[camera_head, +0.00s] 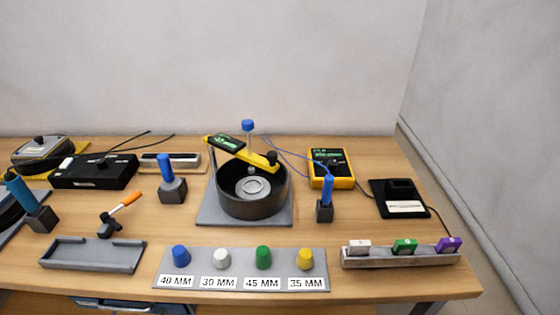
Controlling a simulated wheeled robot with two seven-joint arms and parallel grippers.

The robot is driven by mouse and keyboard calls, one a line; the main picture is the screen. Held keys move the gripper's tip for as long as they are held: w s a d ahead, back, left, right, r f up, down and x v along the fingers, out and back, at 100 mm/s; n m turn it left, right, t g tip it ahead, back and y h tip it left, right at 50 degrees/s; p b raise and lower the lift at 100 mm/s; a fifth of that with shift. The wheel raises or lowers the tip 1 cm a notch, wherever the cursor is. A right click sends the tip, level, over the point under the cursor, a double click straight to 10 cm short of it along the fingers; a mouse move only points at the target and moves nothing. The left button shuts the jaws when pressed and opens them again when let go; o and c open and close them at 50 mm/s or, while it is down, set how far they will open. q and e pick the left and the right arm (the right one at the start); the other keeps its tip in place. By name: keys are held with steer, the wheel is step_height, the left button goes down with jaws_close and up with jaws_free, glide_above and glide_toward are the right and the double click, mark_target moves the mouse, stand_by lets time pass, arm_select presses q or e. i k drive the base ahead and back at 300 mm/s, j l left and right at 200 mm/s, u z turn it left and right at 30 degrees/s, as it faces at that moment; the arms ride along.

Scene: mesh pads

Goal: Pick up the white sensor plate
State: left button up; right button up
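A small white-topped piece (359,247) stands at the left end of a long grey rack (400,258) at the front right of the table. It looks like the white sensor plate, but its marking is too small to read. A green piece (404,246) and a purple piece (448,245) stand in the same rack to its right. The lower parts of all three are hidden in the rack. Neither of my grippers is in view.
A grey board (190,255) with blue, white, green and yellow knobs lies front centre. Behind it stands a black round pot (237,205) with a yellow gauge (257,157) across it. A black stand (398,195) and a yellow meter (342,183) stand behind the rack.

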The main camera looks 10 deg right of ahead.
mark_target(359, 247)
steer(key=k+l+z, duration=0.1)
steer(key=z, duration=0.85)
